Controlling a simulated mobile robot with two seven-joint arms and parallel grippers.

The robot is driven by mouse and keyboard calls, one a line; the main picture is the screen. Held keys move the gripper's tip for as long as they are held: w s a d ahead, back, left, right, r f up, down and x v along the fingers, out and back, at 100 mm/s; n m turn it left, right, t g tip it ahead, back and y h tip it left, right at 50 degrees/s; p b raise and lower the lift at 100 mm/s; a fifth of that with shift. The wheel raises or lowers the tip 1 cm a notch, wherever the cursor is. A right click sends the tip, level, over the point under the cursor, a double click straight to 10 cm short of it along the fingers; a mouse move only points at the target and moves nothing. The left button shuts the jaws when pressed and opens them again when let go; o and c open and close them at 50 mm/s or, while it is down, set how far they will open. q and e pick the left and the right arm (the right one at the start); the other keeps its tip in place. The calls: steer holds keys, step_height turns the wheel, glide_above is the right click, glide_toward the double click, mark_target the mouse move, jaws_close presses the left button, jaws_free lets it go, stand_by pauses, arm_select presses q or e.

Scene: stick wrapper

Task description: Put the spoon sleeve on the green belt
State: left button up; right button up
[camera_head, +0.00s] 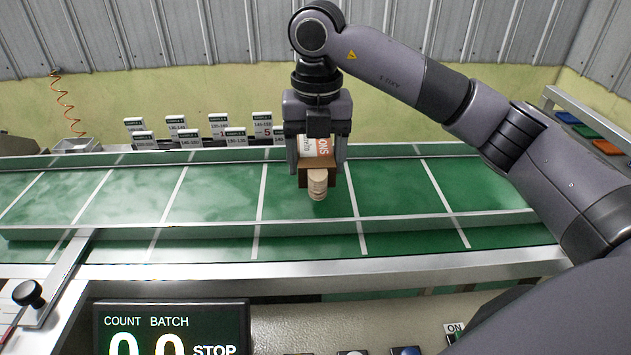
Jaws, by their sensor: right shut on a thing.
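My right gripper (317,167) reaches in from the right and points down over the green belt (215,200). It is shut on the spoon sleeve (314,148), a white and brown packet with orange and dark print, between its two fingers. Light wooden spoon ends (317,184) stick out from the sleeve's lower, near side. The sleeve is over the middle of the belt. I cannot tell whether it touches the belt or hangs just above it. The fingers hide the sleeve's sides. My left gripper is not in view.
White lines divide the belt into sections, and metal rails (400,219) run along it. Several small sample cards (219,127) stand behind it. A black counter display (170,328) reading STOP is in front. A black knob (28,293) sits at left. The belt is clear on both sides.

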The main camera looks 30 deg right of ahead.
mark_target(317, 156)
steer(key=shift+f, duration=2.5)
steer(key=o, duration=1.1)
steer(key=shift+c, duration=0.2)
step_height(317, 156, up, 12)
steer(key=shift+r, duration=0.15)
